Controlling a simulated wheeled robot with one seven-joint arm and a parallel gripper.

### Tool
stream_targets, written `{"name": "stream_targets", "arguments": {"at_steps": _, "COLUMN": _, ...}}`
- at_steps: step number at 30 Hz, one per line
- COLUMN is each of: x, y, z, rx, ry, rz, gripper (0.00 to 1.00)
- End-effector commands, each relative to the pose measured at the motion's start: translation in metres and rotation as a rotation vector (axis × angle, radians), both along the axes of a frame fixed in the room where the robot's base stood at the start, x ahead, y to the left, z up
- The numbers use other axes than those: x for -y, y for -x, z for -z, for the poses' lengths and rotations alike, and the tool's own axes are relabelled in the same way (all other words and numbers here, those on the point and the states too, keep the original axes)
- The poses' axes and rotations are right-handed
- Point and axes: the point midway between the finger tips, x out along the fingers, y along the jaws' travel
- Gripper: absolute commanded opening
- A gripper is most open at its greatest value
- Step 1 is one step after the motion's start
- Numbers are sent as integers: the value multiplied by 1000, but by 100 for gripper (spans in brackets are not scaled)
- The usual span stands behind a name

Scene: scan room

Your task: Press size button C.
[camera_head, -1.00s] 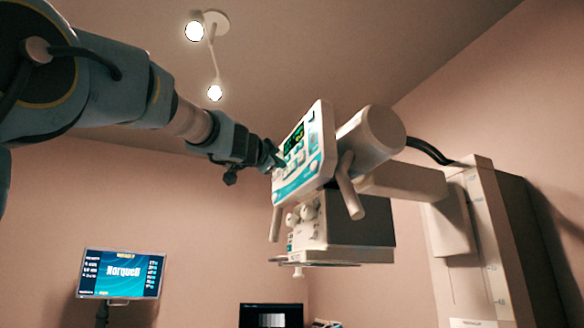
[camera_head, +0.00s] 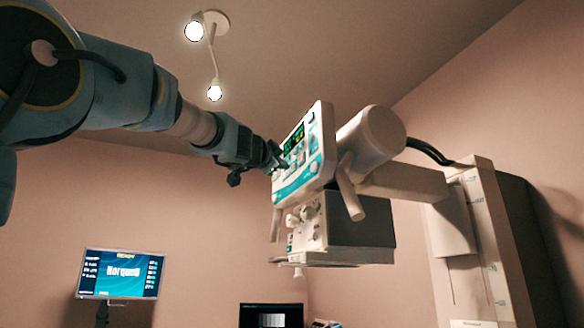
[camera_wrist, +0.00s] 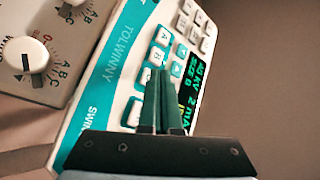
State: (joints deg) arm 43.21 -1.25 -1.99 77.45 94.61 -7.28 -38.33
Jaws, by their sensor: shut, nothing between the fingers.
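The control panel (camera_head: 318,160) is a white, tilted board with teal trim, a green-lit display and several buttons. In the wrist view, white buttons lettered A (camera_wrist: 163,35) and B (camera_wrist: 157,56) sit in a row on teal. The display (camera_wrist: 187,95) shows green text that seems to read "SIZE B". My gripper (camera_wrist: 159,74) is shut and empty, its dark green fingertips just below button B in the picture. The fingers cover part of the button row there, and I cannot read a C on that row. The head view shows my gripper (camera_head: 280,160) at the panel's left edge; contact is unclear.
Handles flank the panel, and a boxy head with white knobs (camera_wrist: 26,54) hangs below it. A thick round housing (camera_head: 372,138) and a support arm lead to a tall column (camera_head: 490,240) at right. A monitor (camera_head: 120,274) stands lower left.

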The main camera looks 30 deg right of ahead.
Motion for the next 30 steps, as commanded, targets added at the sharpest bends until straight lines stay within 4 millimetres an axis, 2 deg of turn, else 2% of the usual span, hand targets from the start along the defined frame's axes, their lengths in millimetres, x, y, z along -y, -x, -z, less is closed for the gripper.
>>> {"name": "stream_targets", "arguments": {"at_steps": 30, "x": 8, "y": 1, "z": 0, "rx": -1, "ry": 1, "rz": 0, "gripper": 0}}
